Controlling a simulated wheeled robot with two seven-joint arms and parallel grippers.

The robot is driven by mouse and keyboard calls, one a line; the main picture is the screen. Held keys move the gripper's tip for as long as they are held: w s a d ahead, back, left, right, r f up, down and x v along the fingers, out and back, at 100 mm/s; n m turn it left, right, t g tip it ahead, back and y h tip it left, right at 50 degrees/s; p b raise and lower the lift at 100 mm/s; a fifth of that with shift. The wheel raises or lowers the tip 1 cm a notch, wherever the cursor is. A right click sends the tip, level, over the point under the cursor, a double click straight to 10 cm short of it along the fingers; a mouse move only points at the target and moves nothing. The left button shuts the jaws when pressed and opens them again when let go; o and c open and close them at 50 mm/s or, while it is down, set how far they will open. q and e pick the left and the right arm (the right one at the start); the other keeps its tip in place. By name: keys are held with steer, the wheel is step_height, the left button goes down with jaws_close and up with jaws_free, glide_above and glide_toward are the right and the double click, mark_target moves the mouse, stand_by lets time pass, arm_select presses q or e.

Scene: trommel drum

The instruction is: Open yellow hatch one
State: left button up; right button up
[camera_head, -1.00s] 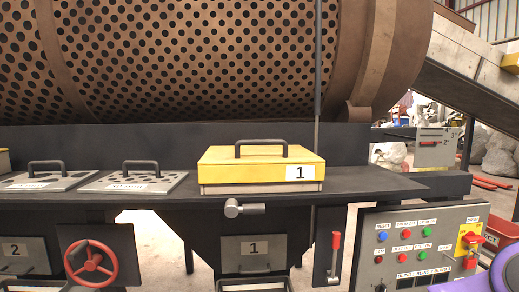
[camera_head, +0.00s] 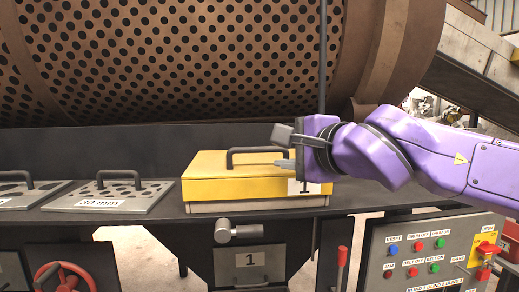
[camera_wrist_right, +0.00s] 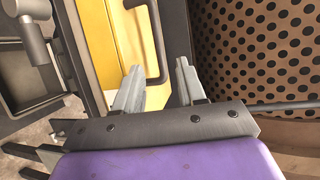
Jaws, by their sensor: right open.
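The yellow hatch (camera_head: 215,178) marked 1 lies shut on the dark table ledge, with a dark bar handle (camera_head: 229,158) on top. My right gripper (camera_head: 282,150) reaches in from the right and is open and empty, its fingertips near the handle's right end. In the right wrist view, the open fingers (camera_wrist_right: 159,68) point toward the handle (camera_wrist_right: 156,40), whose bar lines up with the gap between them. I cannot tell whether they touch it. My right gripper partly hides the hatch's number label. My left gripper is not in view.
The perforated drum (camera_head: 200,60) hangs above and behind the hatch. Grey perforated screens (camera_head: 112,196) lie to its left. A grey cylindrical knob (camera_head: 225,230) sticks out below it. A control panel (camera_head: 440,245) with several buttons stands at the lower right, beside a red-handled lever (camera_head: 342,258).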

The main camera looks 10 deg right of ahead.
mark_target(260, 149)
steer(key=x, duration=0.4)
steer(key=a+p+x, duration=0.1)
steer(key=x, duration=0.3)
steer(key=shift+a+f, duration=0.1)
steer(key=shift+a, duration=0.1)
steer(key=shift+w, duration=0.2)
steer(key=shift+s+d, duration=0.15)
steer(key=shift+s, duration=0.1)
jaws_close()
